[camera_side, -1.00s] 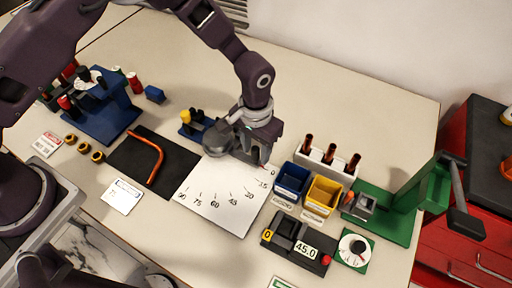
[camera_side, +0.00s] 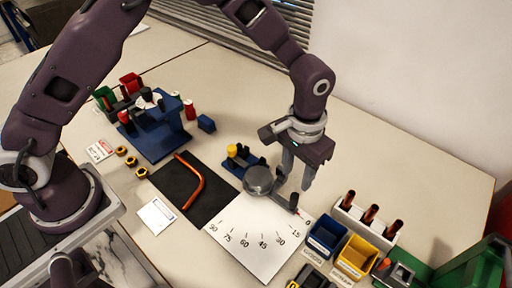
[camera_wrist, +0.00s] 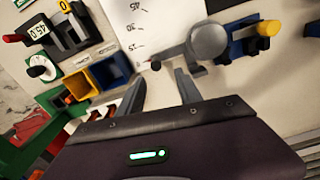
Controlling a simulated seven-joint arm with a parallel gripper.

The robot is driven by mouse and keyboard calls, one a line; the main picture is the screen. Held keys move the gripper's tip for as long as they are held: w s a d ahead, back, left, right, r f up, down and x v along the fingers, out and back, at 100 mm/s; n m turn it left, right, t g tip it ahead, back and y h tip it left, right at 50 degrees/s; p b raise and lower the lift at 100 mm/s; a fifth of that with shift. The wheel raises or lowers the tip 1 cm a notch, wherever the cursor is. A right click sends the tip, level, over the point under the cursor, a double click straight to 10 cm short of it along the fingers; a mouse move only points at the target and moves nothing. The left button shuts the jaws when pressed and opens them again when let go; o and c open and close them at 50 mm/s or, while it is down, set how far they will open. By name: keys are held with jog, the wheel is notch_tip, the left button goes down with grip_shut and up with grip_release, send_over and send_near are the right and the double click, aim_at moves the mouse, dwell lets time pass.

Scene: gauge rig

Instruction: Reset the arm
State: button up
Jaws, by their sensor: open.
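A grey round hub (camera_side: 258,180) with a thin pointer arm (camera_side: 283,200) sits at the top edge of a white angle sheet (camera_side: 250,245). The pointer arm's red-marked tip lies near the 0 mark. A dark upright peg (camera_side: 293,201) stands near that end. The hub (camera_wrist: 208,40) and pointer arm (camera_wrist: 175,54) also show in the wrist view. My gripper (camera_side: 295,184) is open and empty, fingers pointing down, above and behind the pointer arm. In the wrist view my gripper (camera_wrist: 160,76) has its fingertips apart, close to the arm; contact cannot be told.
A blue block with a yellow knob (camera_side: 234,152) stands behind the hub. Blue (camera_side: 326,234) and yellow (camera_side: 356,256) bins and a white rack of copper pieces (camera_side: 366,219) stand right. A black mat with a bent copper tube (camera_side: 192,183) lies left.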

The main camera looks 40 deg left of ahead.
jog(key=s+a+r+t, duration=0.1)
jog(key=s+a+r, duration=0.2)
jog(key=a+r, duration=0.3)
jog(key=s+a+r+n+t, duration=0.1)
jog(key=s+a+r, duration=0.15)
jog(key=r, duration=0.55)
jog(key=s+a+r+t, duration=0.1)
jog(key=s+a+r, duration=0.2)
jog(key=a+r, duration=0.3)
jog(key=s+a+r+t, duration=0.1)
jog(key=s+a, duration=0.2)
jog(key=s, duration=0.4)
jog(key=s+a+r+t, duration=0.1)
jog(key=s+a, duration=0.1)
jog(key=s, duration=0.5)
jog(key=shift+a+r+n, duration=0.3)
jog(key=shift+a+r, duration=0.1)
